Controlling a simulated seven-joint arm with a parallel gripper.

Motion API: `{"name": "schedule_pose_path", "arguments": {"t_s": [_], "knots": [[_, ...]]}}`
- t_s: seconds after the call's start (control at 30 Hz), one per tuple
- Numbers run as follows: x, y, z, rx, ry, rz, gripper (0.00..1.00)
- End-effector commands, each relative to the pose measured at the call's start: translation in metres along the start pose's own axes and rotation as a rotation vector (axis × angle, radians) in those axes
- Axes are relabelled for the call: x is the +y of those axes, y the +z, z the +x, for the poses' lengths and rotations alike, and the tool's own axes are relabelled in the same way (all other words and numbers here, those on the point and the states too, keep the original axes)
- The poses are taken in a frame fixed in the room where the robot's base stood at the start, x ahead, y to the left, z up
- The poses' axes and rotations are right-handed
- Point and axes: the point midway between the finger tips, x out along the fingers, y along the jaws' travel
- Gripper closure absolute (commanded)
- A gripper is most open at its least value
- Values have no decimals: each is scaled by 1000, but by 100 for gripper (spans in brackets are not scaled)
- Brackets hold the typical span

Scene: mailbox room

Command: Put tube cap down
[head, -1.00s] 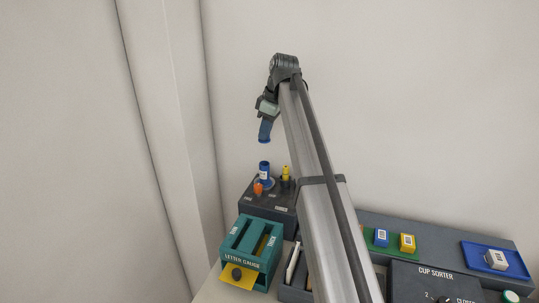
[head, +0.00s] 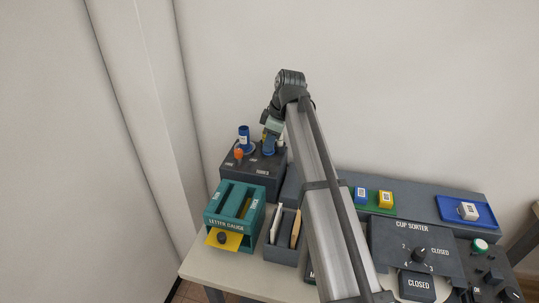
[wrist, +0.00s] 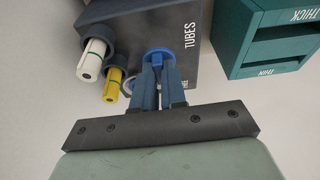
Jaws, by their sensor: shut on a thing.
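My gripper (head: 269,147) points down over the right part of the dark tube block (head: 235,180). In the wrist view its blue fingers (wrist: 160,88) are shut on a bright blue tube cap (wrist: 158,57). The cap is at or just above the block's top near the "TUBES" lettering; I cannot tell whether it touches. A blue tube (head: 244,137) stands upright in the block, left of my gripper. In the head view my gripper partly hides the yellow tube.
An orange piece (head: 239,153) is on the block in front of the blue tube. The teal letter gauge (head: 222,205) stands in front of the block. A dark divided tray (head: 282,254) is right of the gauge. The cup sorter (head: 416,243) is further right.

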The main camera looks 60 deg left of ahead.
Motion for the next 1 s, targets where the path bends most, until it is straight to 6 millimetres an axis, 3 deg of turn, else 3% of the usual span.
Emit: {"name": "schedule_pose_path", "arguments": {"t_s": [0.43, 0.87, 0.9, 1.0], "knots": [[-1, 12, 42, -1, -1, 0, 100], [0, 13, 47, 0, 0, 0, 100], [0, 13, 47, 0, 0, 0, 86], [0, 13, 47, 0, 0, 0, 76]]}}
